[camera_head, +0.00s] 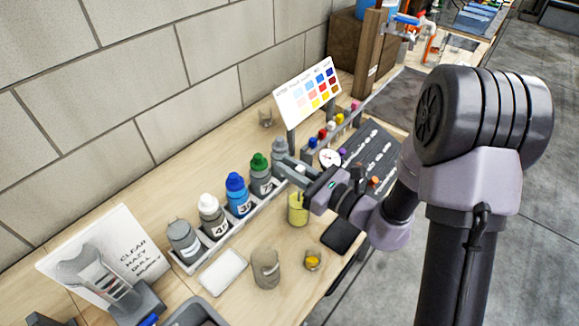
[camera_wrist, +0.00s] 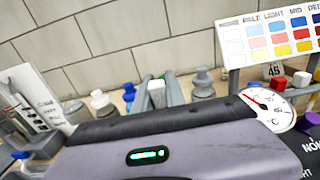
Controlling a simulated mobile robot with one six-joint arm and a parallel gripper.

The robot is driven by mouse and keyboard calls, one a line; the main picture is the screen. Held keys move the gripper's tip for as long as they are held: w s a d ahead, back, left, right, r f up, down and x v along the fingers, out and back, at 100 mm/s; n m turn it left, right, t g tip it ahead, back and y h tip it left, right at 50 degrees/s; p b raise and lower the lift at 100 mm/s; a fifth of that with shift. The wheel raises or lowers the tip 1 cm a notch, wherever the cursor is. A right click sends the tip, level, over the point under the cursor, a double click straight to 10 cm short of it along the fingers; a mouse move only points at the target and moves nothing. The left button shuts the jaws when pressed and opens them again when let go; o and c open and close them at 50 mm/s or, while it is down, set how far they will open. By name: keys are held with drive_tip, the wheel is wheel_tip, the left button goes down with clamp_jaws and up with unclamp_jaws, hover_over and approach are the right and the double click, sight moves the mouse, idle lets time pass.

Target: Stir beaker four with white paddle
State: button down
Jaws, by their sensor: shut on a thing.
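My gripper (camera_head: 287,171) is above the bench, in front of the bottle row. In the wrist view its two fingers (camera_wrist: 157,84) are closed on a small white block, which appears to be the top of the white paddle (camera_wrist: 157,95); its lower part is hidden. A beaker of cloudy yellow liquid (camera_head: 298,210) stands just below the gripper. I cannot tell whether the paddle reaches into it. A beaker of grey-brown liquid (camera_head: 265,268) and a small cup with yellow content (camera_head: 313,261) stand nearer the front. No beaker number is readable, so I cannot tell which is four.
Bottles with grey, white (camera_head: 211,213), blue (camera_head: 237,192) and green (camera_head: 260,172) caps stand in a rack behind. A white tray (camera_head: 222,271), colour chart (camera_head: 308,92), dial gauge (camera_wrist: 268,108) and black panel (camera_head: 365,150) surround the work area. A wall closes the back.

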wheel_tip(320, 180, up, 10)
drive_tip(key=p, duration=0.8)
idle(0.5)
wheel_tip(320, 180, up, 5)
drive_tip(key=p, duration=0.4)
drive_tip(key=shift+f, duration=0.1)
drive_tip(key=shift+a, duration=0.1)
